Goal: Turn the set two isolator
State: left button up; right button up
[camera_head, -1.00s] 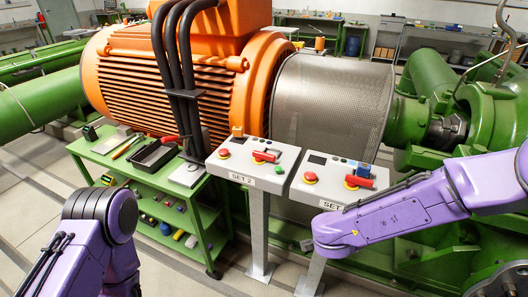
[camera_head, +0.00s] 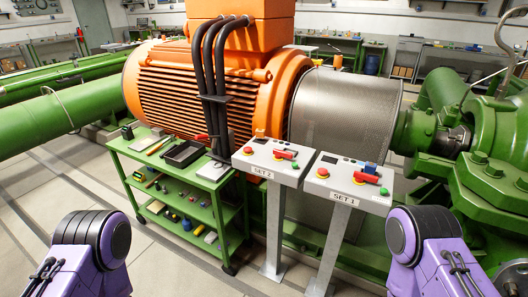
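The SET 2 panel (camera_head: 262,169) is a light grey sloped box on a post. Its isolator (camera_head: 285,154) is a red bar handle on a yellow base, right of a red push button (camera_head: 248,150) and above a green button (camera_head: 294,166). The handle lies roughly crosswise on the panel. The SET 1 panel (camera_head: 340,189) stands to its right with a similar red isolator handle (camera_head: 366,177). Only purple and black links of my two arms show at the bottom corners, apart from both panels. Neither gripper is in view.
A green shelf cart (camera_head: 190,200) with trays and tools stands left of the SET 2 panel. An orange motor (camera_head: 195,90) with black cables and a mesh guard (camera_head: 340,112) are behind. Green pumps and pipes fill the right side. The space above the panels is clear.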

aim_at(278, 153)
jog(key=u, duration=1.65)
jog(key=i, duration=1.55)
jog(key=z, duration=1.35)
